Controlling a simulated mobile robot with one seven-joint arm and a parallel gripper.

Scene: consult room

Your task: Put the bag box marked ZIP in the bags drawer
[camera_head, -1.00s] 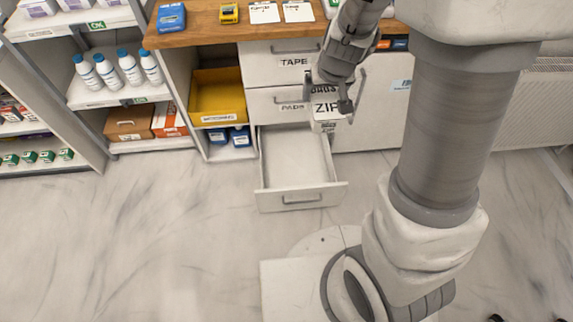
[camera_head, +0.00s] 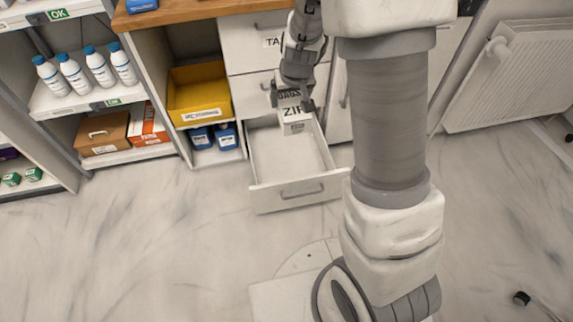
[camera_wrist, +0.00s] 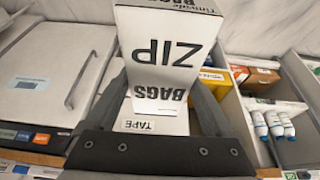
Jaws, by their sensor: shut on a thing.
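The white bag box marked ZIP (camera_head: 294,111) is held in my gripper (camera_head: 292,97), over the back part of the open bottom drawer. My gripper is shut on it. In the wrist view the box (camera_wrist: 168,55) fills the middle, with ZIP and BAGS in black print, upside down, between the two fingers. The open drawer (camera_head: 285,196) is pulled out from the white cabinet and its visible inside is empty. No label shows on its front. The drawers above it are shut; one label partly reads TA (camera_head: 271,42) in the head view.
Shelves at the left hold white bottles (camera_head: 85,67) and a brown box (camera_head: 103,133). A radiator (camera_head: 508,75) is at the right. The floor before the drawer is clear.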

